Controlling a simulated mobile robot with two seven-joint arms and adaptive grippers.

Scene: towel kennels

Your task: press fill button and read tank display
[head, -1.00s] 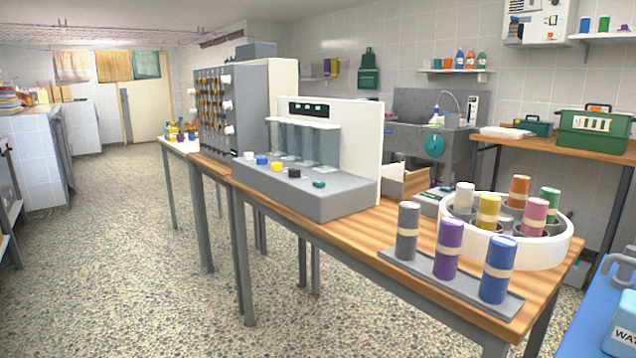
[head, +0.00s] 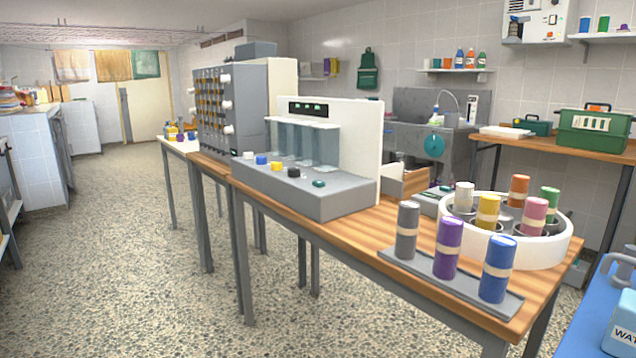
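The tank unit (head: 330,203) stands on the wooden table, a grey base with a white back panel. Several clear tanks (head: 303,142) stand in a row on it. A small dark display (head: 308,109) with green marks sits above the tanks; its figures are too small to read. Along the front of the base are several buttons: a white one (head: 248,155), a blue one (head: 262,160), a yellow one (head: 276,166), a black one (head: 294,172) and a teal one (head: 319,183). No fill label is legible. Neither of my grippers is in view.
The wooden table (head: 420,240) also bears a white round carousel (head: 545,250) of coloured cylinders and a grey tray (head: 450,285) with three cylinders. A grey panel cabinet (head: 250,110) stands behind the tank unit. The speckled floor (head: 130,260) at left is clear.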

